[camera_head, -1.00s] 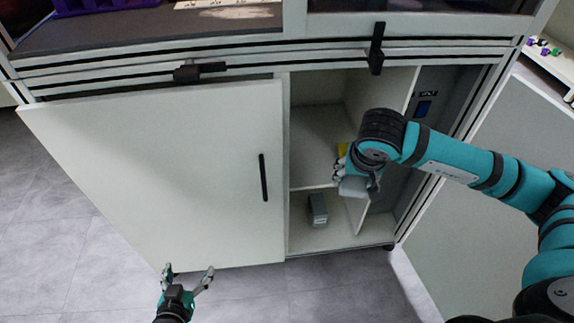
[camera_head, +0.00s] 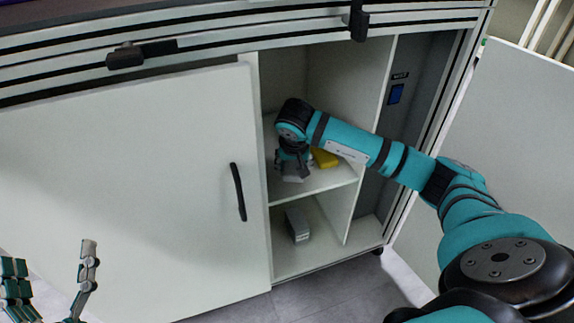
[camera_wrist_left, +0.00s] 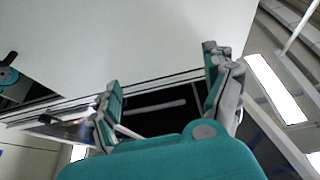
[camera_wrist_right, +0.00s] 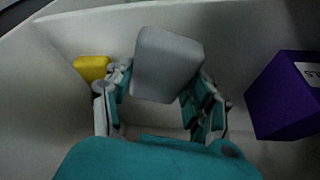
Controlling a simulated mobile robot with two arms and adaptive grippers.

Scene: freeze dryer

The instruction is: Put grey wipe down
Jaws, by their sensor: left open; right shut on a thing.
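The grey wipe (camera_wrist_right: 168,65) is a light grey block between the fingers of my right gripper (camera_wrist_right: 160,92) in the right wrist view. In the head view my right gripper (camera_head: 292,168) is inside the open cabinet, over its upper shelf (camera_head: 330,182), shut on the grey wipe (camera_head: 293,179). The wipe is low, close to the shelf; I cannot tell whether it touches. A yellow block (camera_head: 325,158) lies on the shelf to its right. My left gripper (camera_head: 52,262) is open and empty at the lower left, outside the cabinet; it also shows in the left wrist view (camera_wrist_left: 165,85).
A grey box (camera_head: 297,225) stands in the lower compartment. The closed white door (camera_head: 130,190) with a black handle (camera_head: 238,192) bounds the left of the opening. Another door panel (camera_head: 500,150) stands at right. A purple box (camera_wrist_right: 285,95) shows in the right wrist view.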

